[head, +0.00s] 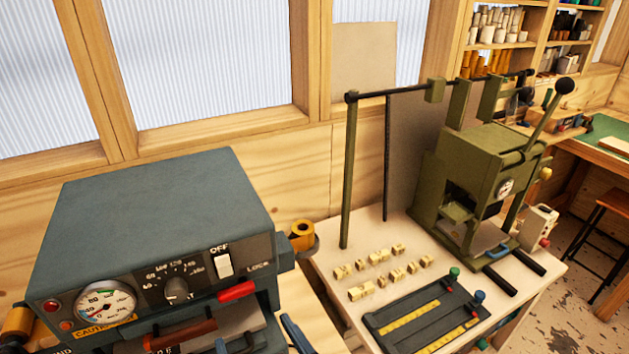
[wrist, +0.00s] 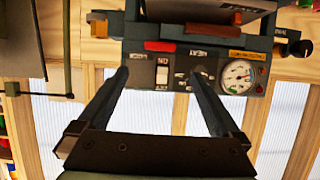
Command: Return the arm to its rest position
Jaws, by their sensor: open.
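My gripper (wrist: 158,78) shows in the wrist view with its two dark fingers spread apart and nothing between them. Past the fingers is the front of a blue-grey machine (head: 150,210), seen upside down in the wrist view (wrist: 205,45). Its front has a round gauge (head: 105,302), a knob (head: 177,288), a white switch (head: 223,265) and a red handle (head: 237,292). The fingers overlap the machine's front in the picture; I cannot tell how far apart they are. In the head view I cannot clearly make out my gripper.
A gold foil roll (head: 302,235) sits at the machine's right side. A pale bench (head: 375,225) to the right bears a green press (head: 475,180), several small brass type blocks (head: 378,257) and a dark composing tray (head: 425,315). Shelves (head: 500,45) and a stool (head: 612,205) stand farther right.

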